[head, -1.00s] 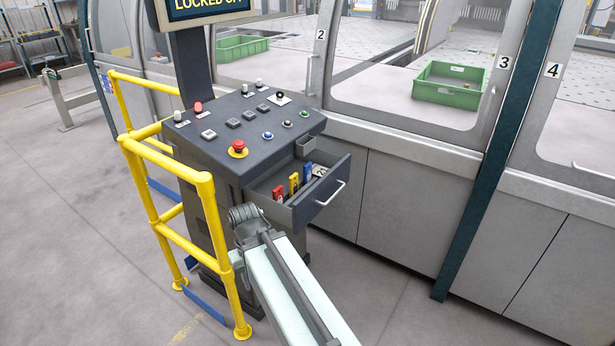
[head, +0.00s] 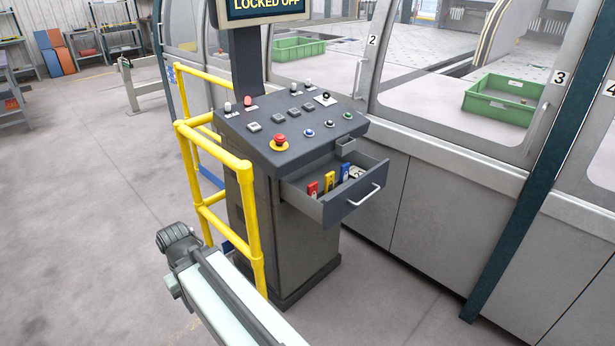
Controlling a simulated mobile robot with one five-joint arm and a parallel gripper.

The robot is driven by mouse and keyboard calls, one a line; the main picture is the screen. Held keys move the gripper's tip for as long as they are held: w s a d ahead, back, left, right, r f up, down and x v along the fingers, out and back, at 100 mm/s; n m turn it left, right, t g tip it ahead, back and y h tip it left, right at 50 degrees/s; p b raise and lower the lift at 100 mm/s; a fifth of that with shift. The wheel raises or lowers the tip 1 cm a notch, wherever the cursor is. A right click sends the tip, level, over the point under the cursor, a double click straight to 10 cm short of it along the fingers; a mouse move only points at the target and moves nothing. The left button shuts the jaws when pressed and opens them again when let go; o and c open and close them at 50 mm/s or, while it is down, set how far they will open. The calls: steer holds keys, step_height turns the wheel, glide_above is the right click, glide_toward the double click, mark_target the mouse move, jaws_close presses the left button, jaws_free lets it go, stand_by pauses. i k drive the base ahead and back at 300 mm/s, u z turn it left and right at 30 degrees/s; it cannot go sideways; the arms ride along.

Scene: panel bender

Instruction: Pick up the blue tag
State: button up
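The blue tag (head: 345,171) stands in the open drawer (head: 336,213) of the control console, near the drawer's back right. A yellow tag (head: 330,180) and a red tag (head: 313,189) stand to its left, and a pale item with dark marks (head: 356,173) lies to its right. My arm reaches in from the bottom of the head view and ends at a dark grey joint left of the console, in front of the yellow railing. The gripper fingers do not show, so I cannot see whether they are open.
The console (head: 290,125) carries a red emergency button (head: 279,142) and several other buttons. A yellow railing (head: 250,220) stands close on its left. A drawer handle (head: 366,196) sticks out in front. Grey machine panels (head: 440,215) lie to the right. Floor at left is open.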

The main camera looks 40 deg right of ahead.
mark_target(344, 176)
steer(key=u, duration=0.3)
steer(key=k, duration=1.15)
steer(key=z, duration=0.75)
steer(key=i, duration=0.95)
